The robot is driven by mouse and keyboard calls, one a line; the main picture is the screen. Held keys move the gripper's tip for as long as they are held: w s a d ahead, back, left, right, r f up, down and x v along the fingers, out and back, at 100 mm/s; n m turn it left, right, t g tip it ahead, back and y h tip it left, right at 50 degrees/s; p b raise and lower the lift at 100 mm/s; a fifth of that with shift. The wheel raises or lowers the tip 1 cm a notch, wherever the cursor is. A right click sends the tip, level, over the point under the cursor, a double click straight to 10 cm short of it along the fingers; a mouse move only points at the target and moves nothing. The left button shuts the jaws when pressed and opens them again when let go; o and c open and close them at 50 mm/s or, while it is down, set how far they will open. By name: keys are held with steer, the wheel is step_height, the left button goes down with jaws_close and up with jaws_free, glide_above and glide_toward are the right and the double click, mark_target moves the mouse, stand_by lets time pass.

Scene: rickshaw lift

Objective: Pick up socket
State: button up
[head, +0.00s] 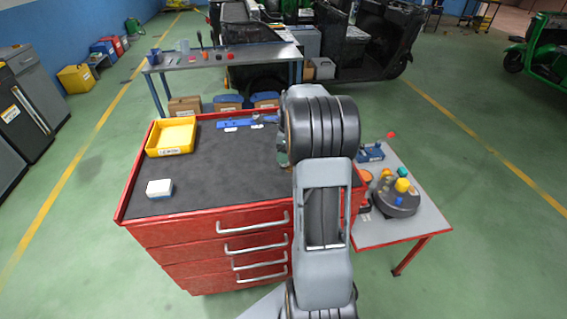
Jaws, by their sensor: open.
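I cannot clearly make out a socket. A blue strip (238,124) with small white labels lies along the back of the red tool cabinet's dark top (215,175); any small parts on it are too small to tell. A small grey-blue item (266,119) is at its right end, close to my arm. My arm rises in front of the cabinet's right side and covers part of its top. My gripper is hidden behind the arm, so its place relative to the strip does not show.
A yellow bin (172,136) stands at the cabinet's back left, and a small white-and-blue box (159,189) at its front left. A side table (400,231) on the right holds a round dark device (397,202). A workbench (222,57) stands behind. The cabinet top's middle is clear.

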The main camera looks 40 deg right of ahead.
steer(key=shift+w+f+p, duration=0.2)
steer(key=shift+f, duration=1.15)
steer(key=shift+w+f+p, duration=0.15)
steer(key=shift+f+p, duration=0.05)
steer(key=shift+f, duration=1.15)
steer(key=shift+c, duration=0.3)
steer(key=c, duration=1)
steer(key=shift+r, duration=0.15)
